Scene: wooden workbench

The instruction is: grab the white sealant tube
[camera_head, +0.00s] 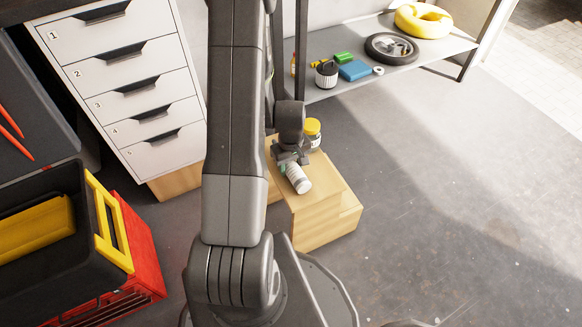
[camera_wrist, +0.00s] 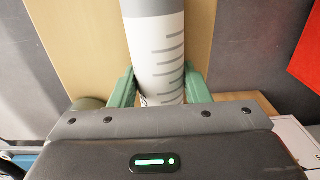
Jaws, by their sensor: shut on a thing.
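The white sealant tube (camera_head: 299,178) is over the top of a wooden box in the head view. It lies tilted, its end toward the lower right. In the wrist view the tube (camera_wrist: 157,50) is white with grey stripe marks and a grey band at the far end. My gripper (camera_head: 289,161) is at the tube's upper end in the head view. In the wrist view the green fingers of my gripper (camera_wrist: 159,88) press on both sides of the tube. The tube's near end is hidden behind the gripper body. I cannot tell whether the tube touches the wood.
The stepped wooden box (camera_head: 320,217) stands on the grey floor. A yellow-lidded jar (camera_head: 312,134) is just behind my gripper. A shelf (camera_head: 432,51) with several items is at the back. A drawer cabinet (camera_head: 130,85) and a red crate (camera_head: 142,245) are at left. The right floor is clear.

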